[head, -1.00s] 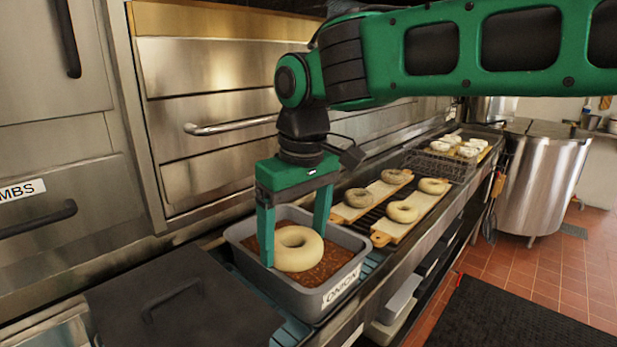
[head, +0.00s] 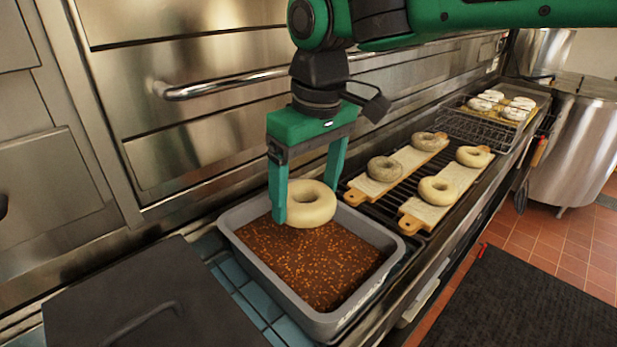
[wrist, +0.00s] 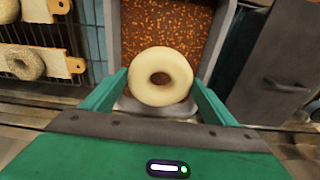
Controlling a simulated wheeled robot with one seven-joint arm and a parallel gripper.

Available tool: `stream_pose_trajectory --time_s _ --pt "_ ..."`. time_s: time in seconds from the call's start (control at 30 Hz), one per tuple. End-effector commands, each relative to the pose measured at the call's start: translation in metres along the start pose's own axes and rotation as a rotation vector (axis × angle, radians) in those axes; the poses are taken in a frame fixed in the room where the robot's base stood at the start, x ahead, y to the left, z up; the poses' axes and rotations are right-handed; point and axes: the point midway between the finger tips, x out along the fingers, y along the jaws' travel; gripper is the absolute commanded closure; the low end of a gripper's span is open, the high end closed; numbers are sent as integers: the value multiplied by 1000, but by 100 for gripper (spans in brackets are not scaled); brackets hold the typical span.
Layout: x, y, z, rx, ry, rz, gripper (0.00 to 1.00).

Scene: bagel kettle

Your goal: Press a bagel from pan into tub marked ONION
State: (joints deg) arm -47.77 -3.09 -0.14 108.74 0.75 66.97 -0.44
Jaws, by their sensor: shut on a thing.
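My gripper (head: 308,203) is shut on a pale, plain bagel (head: 318,213). In the wrist view the bagel (wrist: 160,92) sits between the two green fingers, its hole facing the camera. The bagel is over the back part of the grey tub (head: 375,287), which holds a brown, speckled topping (head: 305,265). Whether the bagel touches the topping is hard to tell. The tub's ONION label does not show in the present frames.
Seeded and plain bagels rest on wooden boards (head: 428,213) over a dark rack right of the tub. A pan (head: 544,97) with several white pieces stands farther back. A dark lid (head: 140,300) lies at front left. Oven doors (head: 190,130) line the back.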

Motion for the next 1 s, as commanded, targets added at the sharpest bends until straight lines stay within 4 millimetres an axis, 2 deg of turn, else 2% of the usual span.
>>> stream_pose_trajectory --time_s 0.6,0.8,1.0 --pt "62 1 8 2 -1 0 44" --pt "75 1 9 1 -1 0 44" --pt "80 0 9 0 1 0 44"
